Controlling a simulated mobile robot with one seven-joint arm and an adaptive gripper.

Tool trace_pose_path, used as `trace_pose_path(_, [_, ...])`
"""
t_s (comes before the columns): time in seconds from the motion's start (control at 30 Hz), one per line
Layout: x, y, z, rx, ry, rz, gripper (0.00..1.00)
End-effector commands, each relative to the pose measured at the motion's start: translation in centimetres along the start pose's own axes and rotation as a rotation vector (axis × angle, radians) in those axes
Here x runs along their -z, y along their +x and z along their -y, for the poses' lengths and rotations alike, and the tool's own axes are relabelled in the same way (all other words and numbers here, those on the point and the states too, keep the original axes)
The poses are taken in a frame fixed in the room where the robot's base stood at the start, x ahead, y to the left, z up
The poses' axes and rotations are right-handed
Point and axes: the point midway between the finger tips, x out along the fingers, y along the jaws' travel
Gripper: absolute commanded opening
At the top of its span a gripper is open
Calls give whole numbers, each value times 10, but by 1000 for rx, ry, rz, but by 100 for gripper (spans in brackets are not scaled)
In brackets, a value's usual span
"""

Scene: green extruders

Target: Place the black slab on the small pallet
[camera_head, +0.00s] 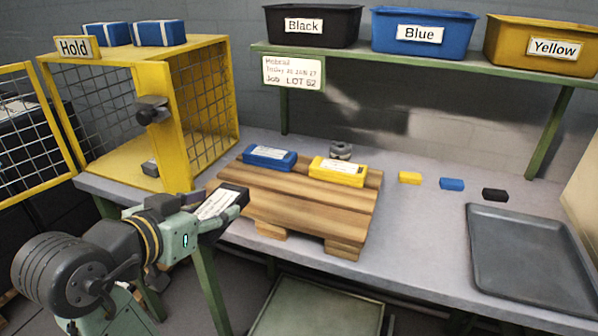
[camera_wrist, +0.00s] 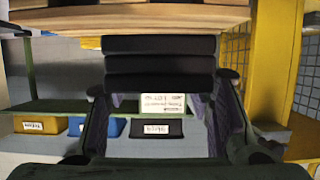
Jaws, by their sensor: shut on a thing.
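The black slab (camera_head: 236,195), with a white label, is held in my gripper (camera_head: 200,217) at the left edge of the small wooden pallet (camera_head: 310,208). In the wrist view the slab (camera_wrist: 160,64) sits between the two fingers of my gripper (camera_wrist: 163,88), close to the pallet boards (camera_wrist: 130,20). I cannot tell whether the slab touches the pallet. A blue slab (camera_head: 269,157) and a yellow slab (camera_head: 338,171) lie on the pallet's back part. The pallet's front boards are bare.
A yellow mesh cage (camera_head: 222,100) marked Hold stands open at left. A grey metal part (camera_head: 341,150) is behind the pallet. Small yellow (camera_head: 410,177), blue (camera_head: 452,184) and black (camera_head: 495,195) blocks and a dark tray (camera_head: 530,262) are right. Labelled bins (camera_head: 420,33) sit on a shelf above.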

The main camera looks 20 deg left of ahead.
Motion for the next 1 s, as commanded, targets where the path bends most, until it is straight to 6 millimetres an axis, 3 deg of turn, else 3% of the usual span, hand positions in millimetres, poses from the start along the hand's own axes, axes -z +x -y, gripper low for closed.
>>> trace_pose_path(0.17, [8, 23, -6, -8, 3, -1, 10])
trace_pose_path(0.6, [42, 129, -21, -4, 1, 1, 10])
trace_pose_path(0.83, [46, 152, -23, 0, 0, -1, 10])
trace_pose_path(1.0, [27, 159, -23, -1, -4, 1, 10])
